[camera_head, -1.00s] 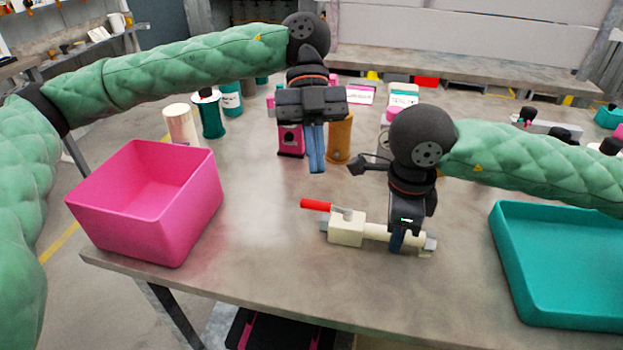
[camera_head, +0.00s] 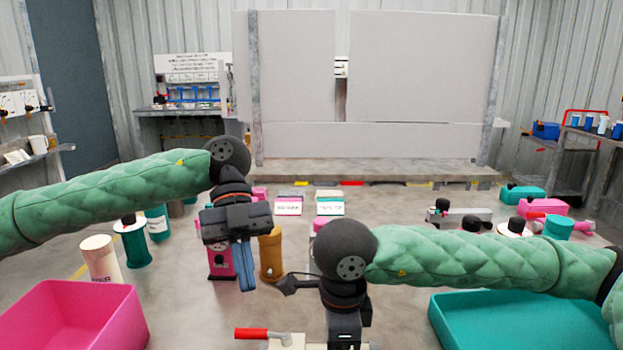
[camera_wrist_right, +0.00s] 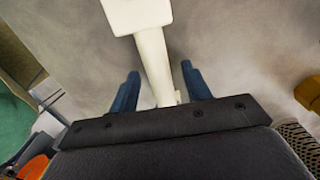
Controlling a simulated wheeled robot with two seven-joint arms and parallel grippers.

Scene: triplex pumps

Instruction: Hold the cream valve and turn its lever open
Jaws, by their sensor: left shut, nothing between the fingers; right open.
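The cream valve (camera_head: 285,343) lies on the table at the bottom edge of the head view, partly cut off. Its red lever (camera_head: 252,333) points left. In the right wrist view the valve's block (camera_wrist_right: 138,12) is at the top, and its pipe (camera_wrist_right: 155,62) runs down between the blue fingers. My right gripper (camera_wrist_right: 160,88) is open, with one finger on either side of the pipe and visible gaps. My left gripper (camera_head: 247,288) is shut and empty, pointing down above the table, behind and left of the right one. The right fingertips are hidden in the head view.
A pink bin (camera_head: 120,310) is at the front left, and a teal tray (camera_head: 465,335) is at the front right. An orange cylinder (camera_head: 271,255) and a pink canister (camera_head: 219,262) stand by my left gripper. Further left are a cream can (camera_head: 100,260) and teal cans.

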